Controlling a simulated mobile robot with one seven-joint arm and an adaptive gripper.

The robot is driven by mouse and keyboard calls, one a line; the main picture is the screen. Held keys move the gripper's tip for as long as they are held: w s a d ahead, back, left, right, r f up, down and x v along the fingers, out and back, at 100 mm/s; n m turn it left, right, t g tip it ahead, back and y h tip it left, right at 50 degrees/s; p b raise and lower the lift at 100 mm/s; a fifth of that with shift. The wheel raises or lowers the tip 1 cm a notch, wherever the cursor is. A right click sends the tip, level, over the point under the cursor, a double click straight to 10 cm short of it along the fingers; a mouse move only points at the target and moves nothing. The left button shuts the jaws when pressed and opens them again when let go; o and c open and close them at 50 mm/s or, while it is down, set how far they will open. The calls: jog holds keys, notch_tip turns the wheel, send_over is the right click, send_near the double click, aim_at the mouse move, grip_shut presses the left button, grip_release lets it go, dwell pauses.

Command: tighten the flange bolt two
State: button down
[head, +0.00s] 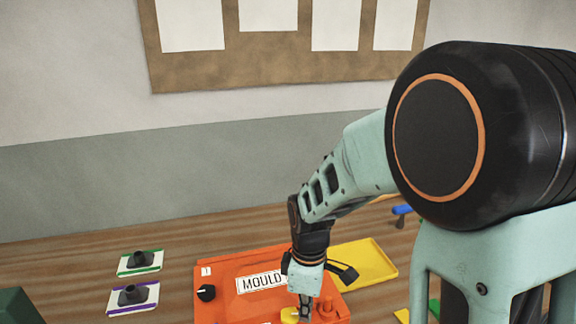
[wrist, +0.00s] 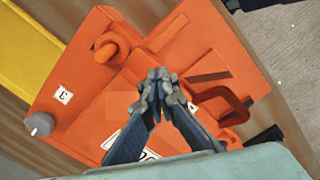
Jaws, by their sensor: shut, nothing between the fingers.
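The orange mould (head: 232,276) lies on the wooden bench, its white "MOULD" plate (head: 262,282) facing up. My gripper (head: 304,307) points down over its right part. In the wrist view, my gripper (wrist: 157,80) has its blue-grey fingers together at the tips, with nothing between them, above the orange face. An orange round boss (wrist: 107,50) stands up at the upper left, apart from the fingers. A grey knob (wrist: 40,124) sits at the mould's left edge near a small tag (wrist: 63,95) that seems to read "3". I cannot tell which fitting is bolt two.
A yellow tray (head: 365,262) lies to the right. Two dark fittings on white cards, one green-edged (head: 140,261) and one purple-edged (head: 133,296), lie left. A red C-shaped piece (wrist: 235,103) is right of the fingers.

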jog(key=shift+s+a, duration=0.3)
jog(key=shift+s, duration=0.25)
jog(key=shift+a, duration=0.15)
jog(key=shift+s+d+r, duration=0.1)
jog(key=shift+s+d, duration=0.2)
notch_tip(320, 180, up, 6)
jog(key=p, duration=0.5)
jog(key=shift+d, duration=0.1)
